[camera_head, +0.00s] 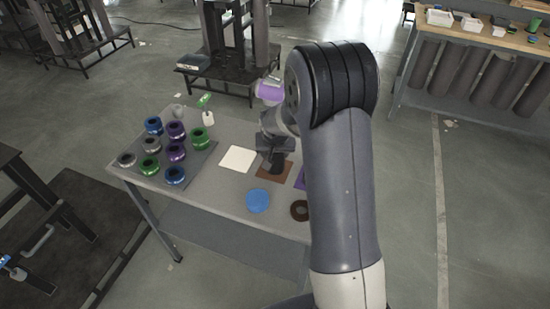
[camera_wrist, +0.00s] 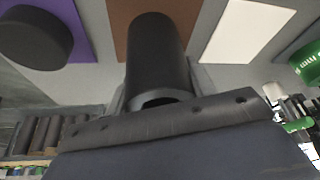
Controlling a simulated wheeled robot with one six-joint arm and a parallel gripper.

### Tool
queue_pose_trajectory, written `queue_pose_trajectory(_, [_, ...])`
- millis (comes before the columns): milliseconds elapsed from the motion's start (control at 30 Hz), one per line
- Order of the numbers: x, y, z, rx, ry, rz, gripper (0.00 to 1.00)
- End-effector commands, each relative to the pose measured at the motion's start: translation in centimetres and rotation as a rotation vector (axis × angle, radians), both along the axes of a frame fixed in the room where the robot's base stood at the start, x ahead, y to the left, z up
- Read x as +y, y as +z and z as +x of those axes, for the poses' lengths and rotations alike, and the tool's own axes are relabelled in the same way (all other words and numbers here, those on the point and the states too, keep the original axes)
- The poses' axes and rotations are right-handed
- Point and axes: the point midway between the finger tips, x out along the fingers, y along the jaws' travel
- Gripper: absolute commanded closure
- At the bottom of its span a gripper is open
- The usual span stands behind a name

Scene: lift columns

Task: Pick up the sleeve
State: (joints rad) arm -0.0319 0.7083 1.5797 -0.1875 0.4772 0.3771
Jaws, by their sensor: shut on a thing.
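The sleeve is a dark hollow cylinder (camera_wrist: 153,50) in the wrist view, its open end towards the camera. In the head view it is a dark brown shape (camera_head: 277,165) below my gripper (camera_head: 275,152), over a brown square (camera_head: 264,176) on the grey table. My gripper (camera_wrist: 155,98) is shut on the sleeve. The fingertips are mostly hidden behind the dark gripper body, and I cannot tell whether the sleeve touches the brown square.
A white square (camera_head: 238,159) lies to the left. A blue disc (camera_head: 257,201) and a brown ring (camera_head: 299,211) are in front. A dark board (camera_head: 196,177) with several coloured rings is further left. A purple square (camera_wrist: 57,32) is on the other side.

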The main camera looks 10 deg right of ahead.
Motion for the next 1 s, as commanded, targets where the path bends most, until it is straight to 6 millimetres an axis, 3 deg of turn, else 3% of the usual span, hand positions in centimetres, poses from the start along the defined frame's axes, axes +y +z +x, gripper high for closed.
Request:
queue_pose_trajectory(267, [0.0, 0.1, 0.1, -0.003, 0.0, 0.0, 0.96])
queue_pose_trajectory(467, [0.0, 0.5, 0.1, -0.004, 0.0, 0.0, 0.96])
queue_pose_trajectory(1000, [0.0, 9.2, 0.1, -0.006, 0.0, 0.0, 0.96])
